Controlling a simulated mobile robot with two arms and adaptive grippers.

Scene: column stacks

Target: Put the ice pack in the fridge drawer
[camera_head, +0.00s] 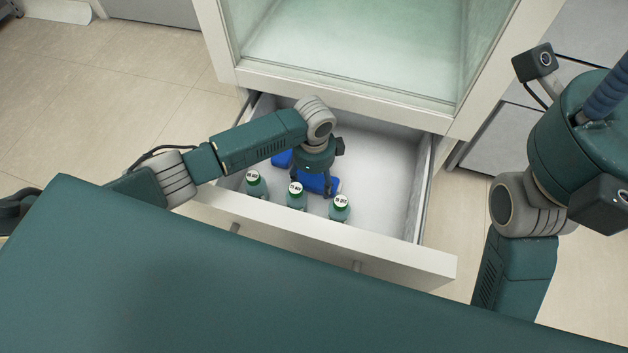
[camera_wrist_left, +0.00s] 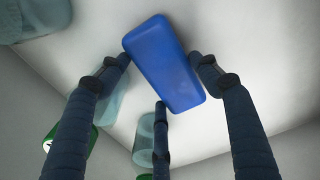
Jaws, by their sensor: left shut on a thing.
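The blue ice pack (camera_head: 318,184) is inside the open fridge drawer (camera_head: 385,190), partly hidden under my left gripper (camera_head: 312,185). In the left wrist view the ice pack (camera_wrist_left: 165,62) lies between the fingers of my left gripper (camera_wrist_left: 165,80), which is shut on it. I cannot tell whether the pack touches the drawer floor. My right gripper (camera_head: 607,95) shows only in part at the right edge, with a dark ribbed finger cut off by the frame.
Three green-capped bottles (camera_head: 296,195) stand along the drawer's front wall, close to the pack. The right part of the drawer is clear. The glass fridge front (camera_head: 350,45) rises behind the drawer.

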